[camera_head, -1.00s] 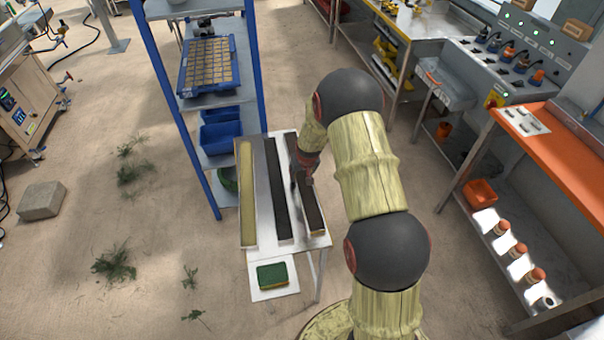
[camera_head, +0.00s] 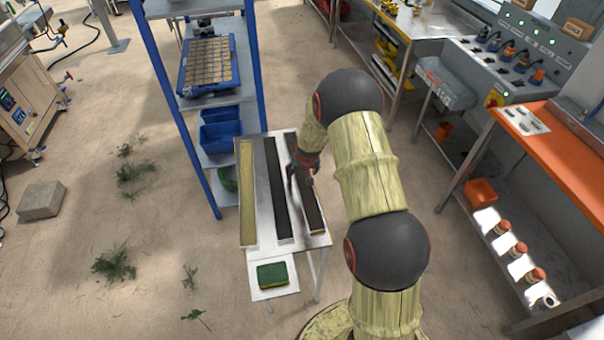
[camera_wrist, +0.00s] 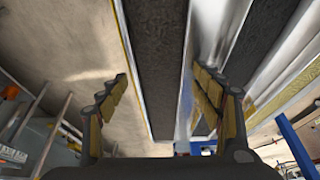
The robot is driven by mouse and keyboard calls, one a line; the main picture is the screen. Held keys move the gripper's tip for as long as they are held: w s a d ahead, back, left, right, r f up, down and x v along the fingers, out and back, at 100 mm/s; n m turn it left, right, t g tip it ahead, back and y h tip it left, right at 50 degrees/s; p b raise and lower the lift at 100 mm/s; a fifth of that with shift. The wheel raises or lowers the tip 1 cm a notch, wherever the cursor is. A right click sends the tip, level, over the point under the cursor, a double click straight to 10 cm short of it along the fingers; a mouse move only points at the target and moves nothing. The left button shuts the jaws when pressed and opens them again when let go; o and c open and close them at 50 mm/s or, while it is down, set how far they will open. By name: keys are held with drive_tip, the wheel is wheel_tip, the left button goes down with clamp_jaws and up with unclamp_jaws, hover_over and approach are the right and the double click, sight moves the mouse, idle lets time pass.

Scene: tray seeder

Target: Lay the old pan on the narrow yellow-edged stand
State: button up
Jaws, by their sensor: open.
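Three long narrow pans lie side by side on a small pale metal table (camera_head: 259,236). The left pan (camera_head: 247,192) is yellowish, the middle pan (camera_head: 276,190) is dark, and the right pan (camera_head: 313,214) is dark with a pale end. I cannot tell which is the old pan. My gripper (camera_head: 302,183) is at the right pan. In the wrist view its two fingers (camera_wrist: 160,92) are apart, with that dark, yellow-edged pan (camera_wrist: 160,55) running between them. Nothing shows gripped. I cannot make out a separate narrow yellow-edged stand.
A blue-framed shelf (camera_head: 254,60) with a gridded tray (camera_head: 208,66) stands behind and left of the table. A green sponge (camera_head: 272,275) lies on a low ledge in front. An orange-topped bench (camera_head: 560,160) stands right. The sandy floor at left is mostly open.

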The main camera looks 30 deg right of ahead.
drive_tip(key=v, duration=1.2)
drive_tip(key=shift+s, duration=0.1)
drive_tip(key=s+a+g, duration=0.3)
drive_tip(key=s+a, duration=0.1)
drive_tip(key=s, duration=0.6)
drive_tip(key=s+a+r+n+t, duration=0.1)
drive_tip(key=s+a+r, duration=0.3)
drive_tip(key=s+r, duration=0.3)
drive_tip(key=s+a+r+n+t, duration=0.1)
drive_tip(key=s+a+r+t, duration=0.1)
drive_tip(key=s+a+r, duration=0.3)
drive_tip(key=s+a+r+n+t+y, duration=0.1)
drive_tip(key=s+a+r, duration=0.4)
drive_tip(key=s+r, duration=0.6)
wheel_tip(320, 180, up, 4)
drive_tip(key=shift+r, duration=0.1)
